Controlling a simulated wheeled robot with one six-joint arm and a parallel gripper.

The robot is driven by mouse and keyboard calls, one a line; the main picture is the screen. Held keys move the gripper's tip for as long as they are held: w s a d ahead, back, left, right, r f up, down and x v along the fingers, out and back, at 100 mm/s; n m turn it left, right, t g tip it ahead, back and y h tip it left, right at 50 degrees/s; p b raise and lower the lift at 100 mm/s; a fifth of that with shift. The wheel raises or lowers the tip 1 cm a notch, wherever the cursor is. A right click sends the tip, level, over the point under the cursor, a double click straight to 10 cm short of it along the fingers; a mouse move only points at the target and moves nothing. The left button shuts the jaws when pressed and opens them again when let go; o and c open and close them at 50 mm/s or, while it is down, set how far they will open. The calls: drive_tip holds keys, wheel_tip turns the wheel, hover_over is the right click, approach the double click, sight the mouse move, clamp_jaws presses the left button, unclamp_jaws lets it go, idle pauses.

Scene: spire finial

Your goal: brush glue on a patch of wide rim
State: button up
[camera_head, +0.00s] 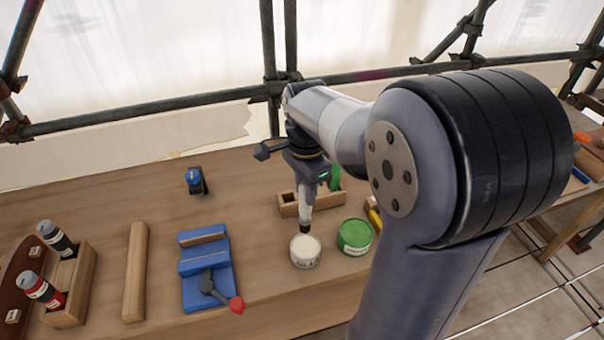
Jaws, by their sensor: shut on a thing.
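My gripper (309,182) points down over the bench and is shut on a slim brush (306,204) with a pale handle and a dark lower end. The brush hangs roughly upright above a small white pot (305,252) with a pale top and lettering too small to read. The brush's lower end is at or just above the far side of the pot's top; I cannot tell if it touches or is inside. I cannot make out a wide rim to be glued in this view.
A green tin (354,238) stands right of the pot. A wooden holder (289,205) is behind the brush. A blue vise (205,268) with a red-knobbed handle, a wooden bar (136,270) and a bottle rack (74,294) are left. My arm hides the bench's right part.

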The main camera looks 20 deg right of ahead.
sight(306, 211)
drive_tip(key=shift+s, duration=0.3)
wheel_tip(306, 211, down, 6)
drive_tip(key=b, duration=0.5)
drive_tip(key=shift+w, duration=0.1)
drive_tip(key=shift+f+b, duration=0.4)
drive_tip(key=shift+f, duration=0.2)
idle(1.7)
wheel_tip(306, 211, up, 7)
drive_tip(key=p, duration=0.6)
drive_tip(key=shift+r, duration=0.1)
idle(0.8)
